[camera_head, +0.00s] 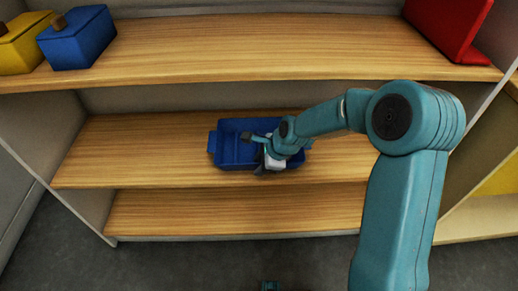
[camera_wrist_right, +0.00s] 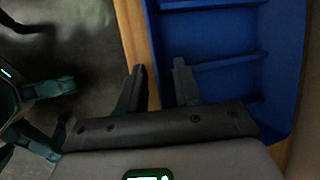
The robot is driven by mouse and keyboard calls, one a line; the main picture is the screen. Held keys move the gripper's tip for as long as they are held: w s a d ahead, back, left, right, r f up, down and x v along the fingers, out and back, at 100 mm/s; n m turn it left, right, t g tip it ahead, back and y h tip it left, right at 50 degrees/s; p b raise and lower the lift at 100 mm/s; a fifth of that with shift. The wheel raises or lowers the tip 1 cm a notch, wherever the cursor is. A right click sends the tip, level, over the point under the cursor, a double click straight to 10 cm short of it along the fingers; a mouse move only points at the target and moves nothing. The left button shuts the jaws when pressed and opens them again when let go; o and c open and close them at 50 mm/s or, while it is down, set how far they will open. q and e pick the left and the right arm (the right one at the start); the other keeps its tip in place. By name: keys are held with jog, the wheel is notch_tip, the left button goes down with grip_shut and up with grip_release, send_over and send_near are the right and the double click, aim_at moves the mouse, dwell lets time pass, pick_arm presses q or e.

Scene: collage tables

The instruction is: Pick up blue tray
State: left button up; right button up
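The blue tray (camera_head: 231,152) sits on the middle wooden shelf, near its centre. It is an open, shallow tray with a tab at its left end. My right gripper (camera_head: 253,154) is over the tray's front side, and my right arm hides part of the tray's right end. In the right wrist view the tray (camera_wrist_right: 215,40) shows its ribbed inside. There the right gripper (camera_wrist_right: 159,64) has its fingers apart, with the tray's edge and the shelf edge between them in the picture. I cannot tell whether either finger touches the tray. My left gripper is not in view.
The upper shelf (camera_head: 270,50) overhangs the back of the middle shelf (camera_head: 110,160). It holds a blue box (camera_head: 75,38), a yellow box (camera_head: 25,45) and a red object (camera_head: 447,28). The lower shelf (camera_head: 235,211) is empty. The middle shelf is clear left of the tray.

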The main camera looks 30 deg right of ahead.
dwell(0.4)
jog(key=shift+s, duration=0.1)
grip_shut()
jog(key=shift+r+p, duration=0.25)
jog(key=shift+p, duration=0.05)
notch_tip(320, 180, up, 7)
jog(key=p, duration=0.4)
jog(key=s+a+b, duration=0.3)
jog(key=s+a, duration=0.2)
jog(key=s, duration=0.3)
jog(key=s+a+b, duration=0.4)
jog(key=s+a, duration=0.1)
jog(key=s, duration=0.4)
jog(key=shift+a+f, duration=0.15)
jog(key=shift+a, duration=0.1)
